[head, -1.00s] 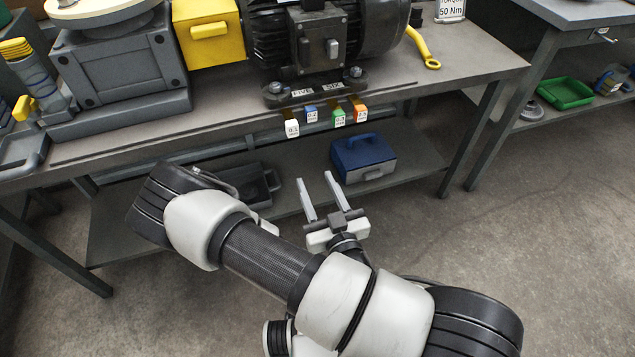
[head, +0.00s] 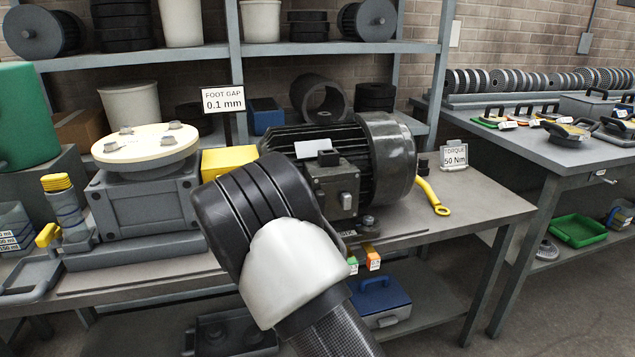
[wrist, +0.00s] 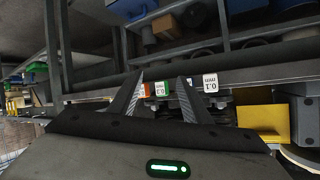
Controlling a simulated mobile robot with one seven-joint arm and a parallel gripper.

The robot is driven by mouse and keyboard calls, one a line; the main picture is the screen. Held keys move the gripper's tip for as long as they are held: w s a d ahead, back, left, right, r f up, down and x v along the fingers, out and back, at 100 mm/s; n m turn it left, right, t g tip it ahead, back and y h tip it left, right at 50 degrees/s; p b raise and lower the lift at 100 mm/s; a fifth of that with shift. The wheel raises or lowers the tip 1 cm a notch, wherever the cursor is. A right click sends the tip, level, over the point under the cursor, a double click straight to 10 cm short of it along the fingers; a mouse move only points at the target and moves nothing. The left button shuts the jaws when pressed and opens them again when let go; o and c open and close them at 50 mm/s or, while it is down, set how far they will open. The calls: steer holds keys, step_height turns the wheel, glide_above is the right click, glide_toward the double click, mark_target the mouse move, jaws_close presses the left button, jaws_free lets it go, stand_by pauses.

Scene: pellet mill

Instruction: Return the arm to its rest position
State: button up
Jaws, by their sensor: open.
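My arm (head: 295,270) rises from the bottom of the head view, its black-and-white joint in front of the workbench and partly hiding the motor. My gripper (wrist: 160,88) is out of the head view and shows in the wrist view. Its two fingers are apart with nothing held between them. The wrist picture is upside down.
The motor (head: 390,165) stands on the workbench (head: 480,210), beside a grey block with a round cream top (head: 145,148). A yellow wrench (head: 432,195) lies at right. A blue case (head: 378,300) is on the lower shelf. A second table (head: 570,160) stands right; floor shows between them.

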step_height(320, 180, up, 15)
steer(key=s+g+y, duration=0.3)
steer(key=g, duration=0.2)
steer(key=s+d+r+n+g+h, duration=0.1)
steer(key=s+d+r+n, duration=0.1)
steer(key=s+d+r, duration=0.5)
steer(key=s+d+r+n+g+h, duration=0.1)
steer(key=s+r+n, duration=0.2)
steer(key=s+r, duration=0.5)
step_height(320, 180, up, 14)
steer(key=s+p, duration=0.2)
steer(key=p, duration=1.4)
steer(key=shift+a+f+y, duration=0.25)
steer(key=shift+y, duration=0.05)
